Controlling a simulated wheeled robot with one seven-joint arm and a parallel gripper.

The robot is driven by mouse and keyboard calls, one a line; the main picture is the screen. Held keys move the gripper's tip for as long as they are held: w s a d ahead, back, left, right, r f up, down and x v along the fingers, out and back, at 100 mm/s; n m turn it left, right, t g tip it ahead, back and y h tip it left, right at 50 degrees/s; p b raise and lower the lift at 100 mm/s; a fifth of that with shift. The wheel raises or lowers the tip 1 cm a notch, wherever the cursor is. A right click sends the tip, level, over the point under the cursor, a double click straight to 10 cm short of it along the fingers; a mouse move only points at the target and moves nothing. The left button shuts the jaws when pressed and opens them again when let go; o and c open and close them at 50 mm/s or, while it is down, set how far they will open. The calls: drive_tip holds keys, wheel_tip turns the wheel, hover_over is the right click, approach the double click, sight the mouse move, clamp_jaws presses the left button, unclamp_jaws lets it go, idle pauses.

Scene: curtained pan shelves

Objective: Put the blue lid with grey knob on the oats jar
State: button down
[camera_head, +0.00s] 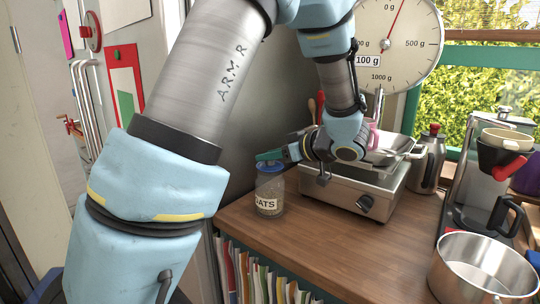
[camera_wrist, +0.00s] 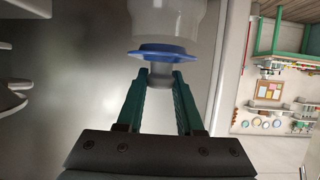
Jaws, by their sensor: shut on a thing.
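The oats jar (camera_head: 269,196), clear with a white "OATS" label, stands upright near the counter's left edge. The blue lid (camera_head: 270,167) is at the jar's mouth in the head view. In the wrist view the blue lid (camera_wrist: 161,51) lies against or very near the pale jar (camera_wrist: 166,18), and I cannot tell whether it is fully seated. My gripper (camera_head: 272,155) reaches in from the right above the jar. In the wrist view its green fingers (camera_wrist: 160,80) are shut on the lid's grey knob (camera_wrist: 160,70).
A steel scale (camera_head: 355,190) with a large dial stands close to the right of the jar. The wooden counter (camera_head: 330,240) in front is clear.

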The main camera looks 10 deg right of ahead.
drive_tip(key=shift+f, duration=0.65)
drive_tip(key=shift+c, duration=2.3)
unclamp_jaws()
drive_tip(key=b+v, duration=0.2)
drive_tip(key=v, duration=0.8)
drive_tip(key=shift+s+d+r+b, duration=0.2)
drive_tip(key=shift+s+b, duration=0.1)
drive_tip(key=shift+b, duration=0.1)
